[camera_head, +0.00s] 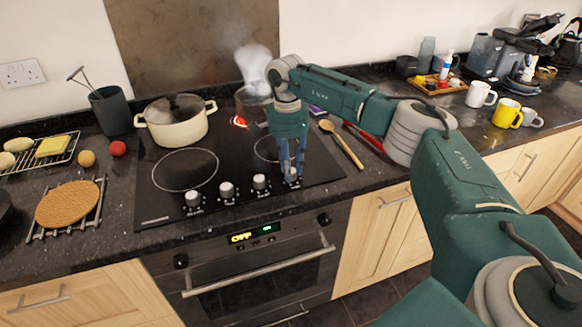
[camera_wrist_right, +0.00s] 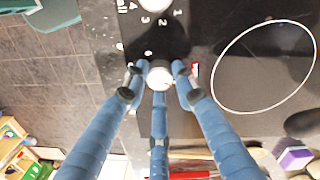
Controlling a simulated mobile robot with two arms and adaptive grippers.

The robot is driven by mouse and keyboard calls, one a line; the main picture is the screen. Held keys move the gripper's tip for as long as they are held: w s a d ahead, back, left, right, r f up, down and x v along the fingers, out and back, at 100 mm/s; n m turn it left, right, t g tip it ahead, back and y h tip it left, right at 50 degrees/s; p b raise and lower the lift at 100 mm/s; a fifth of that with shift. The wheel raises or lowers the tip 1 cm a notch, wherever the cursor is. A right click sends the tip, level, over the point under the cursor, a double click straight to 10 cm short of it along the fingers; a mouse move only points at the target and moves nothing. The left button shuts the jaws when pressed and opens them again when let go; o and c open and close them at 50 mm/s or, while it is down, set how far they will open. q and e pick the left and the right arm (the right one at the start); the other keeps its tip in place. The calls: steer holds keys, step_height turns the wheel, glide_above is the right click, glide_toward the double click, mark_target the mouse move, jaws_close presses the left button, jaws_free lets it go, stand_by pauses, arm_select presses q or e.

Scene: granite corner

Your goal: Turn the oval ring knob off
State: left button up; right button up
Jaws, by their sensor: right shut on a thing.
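A row of several silver-topped knobs runs along the front of the black cooktop (camera_head: 150,205). My right gripper (camera_head: 290,174) points down over the rightmost knob (camera_head: 292,178). In the right wrist view the blue fingers (camera_wrist_right: 158,88) are closed around the sides of this knob (camera_wrist_right: 159,77). Numbers are printed on the surface near it. An oval ring marking (camera_wrist_right: 265,65) lies on the cooktop beside it. The knob's pointer and most of its base are hidden by the fingers. My left gripper is not in view.
A cream lidded pot (camera_head: 178,125) stands at the back left. A steaming pot (camera_head: 252,105) stands behind my right gripper, with a red glow beneath. A wooden spoon (camera_head: 343,146) lies right of the cooktop. The oven (camera_head: 255,270) is below.

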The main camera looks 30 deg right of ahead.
steer(key=n, duration=0.4)
steer(key=shift+a+n, duration=0.2)
steer(key=shift+n, duration=0.7)
steer(key=shift+s, duration=0.1)
steer(key=o, duration=1.2)
steer(key=shift+a, duration=0.1)
steer(key=shift+c, duration=0.2)
steer(key=shift+r, duration=0.1)
steer(key=shift+r, duration=0.3)
step_height(320, 180, up, 11)
steer(key=shift+w+a+r, duration=0.15)
steer(key=shift+w+a, duration=0.05)
steer(key=shift+w, duration=0.05)
